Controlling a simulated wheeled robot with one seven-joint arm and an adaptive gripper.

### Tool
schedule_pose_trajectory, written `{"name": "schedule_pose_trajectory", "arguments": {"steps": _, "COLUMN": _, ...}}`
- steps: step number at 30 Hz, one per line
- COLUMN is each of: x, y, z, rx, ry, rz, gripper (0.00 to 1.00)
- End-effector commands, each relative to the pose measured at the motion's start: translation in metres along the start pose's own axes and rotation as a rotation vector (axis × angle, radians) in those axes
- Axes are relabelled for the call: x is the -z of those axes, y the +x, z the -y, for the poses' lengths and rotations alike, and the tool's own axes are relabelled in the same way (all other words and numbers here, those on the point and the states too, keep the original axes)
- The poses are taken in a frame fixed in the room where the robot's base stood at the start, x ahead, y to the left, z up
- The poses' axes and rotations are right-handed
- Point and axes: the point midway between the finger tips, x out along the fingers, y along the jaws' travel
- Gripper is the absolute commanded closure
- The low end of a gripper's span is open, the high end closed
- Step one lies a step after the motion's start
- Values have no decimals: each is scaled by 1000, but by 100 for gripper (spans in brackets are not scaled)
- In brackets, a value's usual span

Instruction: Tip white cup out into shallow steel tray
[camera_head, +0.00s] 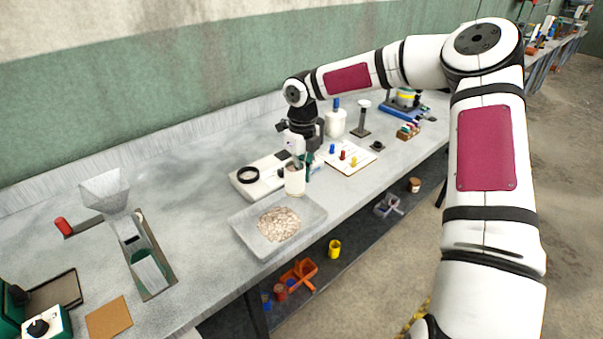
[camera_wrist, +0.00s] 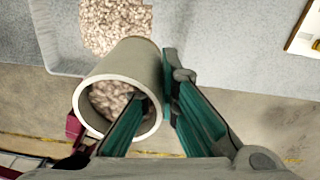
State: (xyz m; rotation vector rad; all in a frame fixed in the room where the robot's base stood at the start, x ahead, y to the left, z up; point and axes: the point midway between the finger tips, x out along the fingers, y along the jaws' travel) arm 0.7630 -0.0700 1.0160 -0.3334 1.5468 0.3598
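The white cup (camera_head: 295,183) is below my gripper (camera_head: 302,165), at the back right part of the shallow steel tray (camera_head: 248,236). It looks near upright there. In the wrist view the cup (camera_wrist: 128,62) has its mouth toward the camera, with pale grain inside. My gripper (camera_wrist: 158,105) has one green finger inside the mouth and the other outside, pinching the cup's wall. A heap of grain (camera_head: 279,224) lies in the tray; it also shows in the wrist view (camera_wrist: 114,25) beyond the cup. I cannot tell the cup's exact height over the tray.
A flat white device with a black ring (camera_head: 248,175) stands behind the tray. A white board with coloured pegs (camera_head: 348,158) and a white bottle (camera_head: 335,122) are to the right. A metal funnel (camera_head: 105,188) stands at left. The tray lies near the bench's front edge.

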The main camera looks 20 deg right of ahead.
Motion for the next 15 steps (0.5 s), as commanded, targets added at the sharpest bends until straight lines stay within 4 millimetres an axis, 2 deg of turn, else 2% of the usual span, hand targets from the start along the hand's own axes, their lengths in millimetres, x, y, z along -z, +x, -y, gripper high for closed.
{"name": "schedule_pose_trajectory", "arguments": {"steps": 11, "x": 1, "y": -1, "z": -1, "rx": 105, "ry": -3, "rz": -26, "gripper": 100}}
{"name": "schedule_pose_trajectory", "arguments": {"steps": 15, "x": 0, "y": 6, "z": -2, "rx": 153, "ry": -6, "rz": -45, "gripper": 100}}
